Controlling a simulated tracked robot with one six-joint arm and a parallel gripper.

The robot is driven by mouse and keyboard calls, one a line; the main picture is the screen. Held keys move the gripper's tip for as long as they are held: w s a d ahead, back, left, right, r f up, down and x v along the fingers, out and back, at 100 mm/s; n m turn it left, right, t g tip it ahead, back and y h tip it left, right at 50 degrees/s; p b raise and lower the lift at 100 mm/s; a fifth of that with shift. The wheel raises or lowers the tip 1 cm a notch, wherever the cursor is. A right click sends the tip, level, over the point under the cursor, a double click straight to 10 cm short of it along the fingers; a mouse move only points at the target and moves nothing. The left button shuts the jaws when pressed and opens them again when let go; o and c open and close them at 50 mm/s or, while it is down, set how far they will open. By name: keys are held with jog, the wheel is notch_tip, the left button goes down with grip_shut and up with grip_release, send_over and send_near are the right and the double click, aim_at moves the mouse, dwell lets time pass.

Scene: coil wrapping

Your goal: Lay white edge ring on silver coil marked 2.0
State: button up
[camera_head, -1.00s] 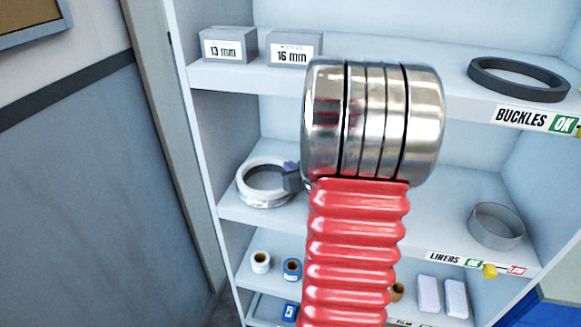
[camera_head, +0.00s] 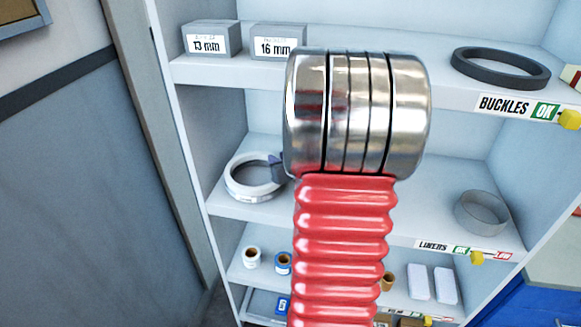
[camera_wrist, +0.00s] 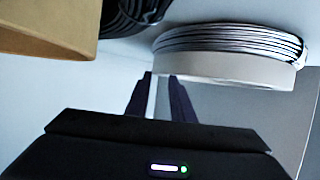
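A white ring (camera_head: 252,180) lies at the left of the middle shelf in the head view. In the wrist view, a white band (camera_wrist: 225,68) sits against a coil of silvery strands (camera_wrist: 230,42); they appear to touch. I cannot read a 2.0 mark. My gripper (camera_wrist: 160,74) shows two dark fingers with a light gap between them, tips by the left edge of the white band. In the head view my gripper (camera_head: 277,166) is at the ring's right side, partly hidden by my arm.
A dark coil (camera_wrist: 130,14) and a brown object (camera_wrist: 45,25) are near the fingers in the wrist view. The upper shelf holds 13 mm (camera_head: 210,40) and 16 mm boxes (camera_head: 277,40) and a black ring (camera_head: 500,68). A grey ring (camera_head: 482,212) stands at right on the middle shelf.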

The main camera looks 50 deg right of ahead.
jog(key=v, duration=1.2)
dwell(0.9)
jog(key=w+a+r+g, duration=0.1)
jog(key=w+a+r, duration=0.15)
jog(key=a, duration=0.35)
jog(key=w+a+r+g, duration=0.2)
jog(key=w+a, duration=0.1)
jog(key=a, duration=0.2)
jog(key=s+a+n+g+y, duration=0.1)
jog(key=s+a, duration=0.4)
jog(key=a, duration=0.7)
jog(key=s+a+n+g+y, duration=0.2)
jog(key=s+a+n+y, duration=0.2)
jog(key=a, duration=0.9)
jog(key=shift+s+g+y, duration=0.3)
jog(key=shift+s, duration=0.45)
jog(key=shift+f, duration=0.1)
